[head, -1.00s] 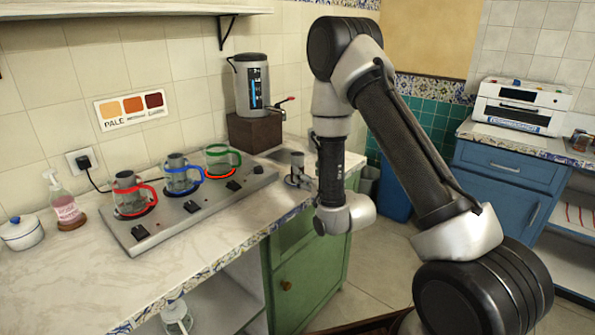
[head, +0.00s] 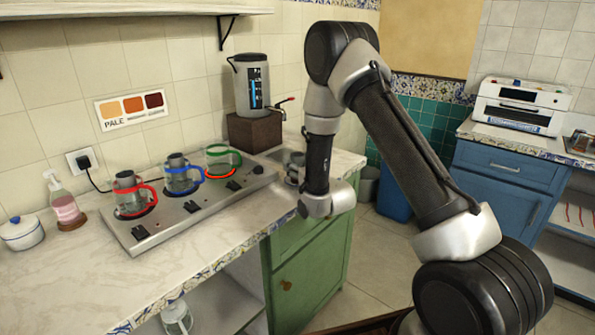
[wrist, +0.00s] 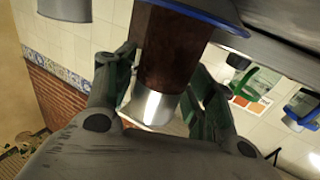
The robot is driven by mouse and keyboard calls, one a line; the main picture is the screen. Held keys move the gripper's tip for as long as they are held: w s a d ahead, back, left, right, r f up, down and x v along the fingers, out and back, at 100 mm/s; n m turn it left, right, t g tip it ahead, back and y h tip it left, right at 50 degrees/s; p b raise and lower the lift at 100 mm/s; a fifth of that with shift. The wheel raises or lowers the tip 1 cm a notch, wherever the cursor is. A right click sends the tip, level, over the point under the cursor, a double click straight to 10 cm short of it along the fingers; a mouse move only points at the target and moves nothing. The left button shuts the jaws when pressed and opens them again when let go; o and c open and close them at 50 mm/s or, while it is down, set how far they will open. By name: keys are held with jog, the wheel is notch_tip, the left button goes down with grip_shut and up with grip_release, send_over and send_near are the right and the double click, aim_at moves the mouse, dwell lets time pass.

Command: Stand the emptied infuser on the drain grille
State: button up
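In the wrist view, the fingers of my gripper (wrist: 163,85) stand on both sides of a dark brown cylinder with a bright silver end, which I take to be the infuser (wrist: 165,55). The fingers look closed onto its sides. A blue rim (wrist: 213,20) curves across its far end; I cannot tell what the rim belongs to.
Pots with red (head: 131,195), blue (head: 181,177) and green (head: 220,160) handles stand on a metal warmer (head: 200,208). A kettle-like urn (head: 254,87) stands on a brown block (head: 255,132) behind the gripper. The counter front (head: 215,245) is clear.

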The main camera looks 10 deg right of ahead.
jog(key=c, duration=0.8)
jog(key=shift+o, duration=0.2)
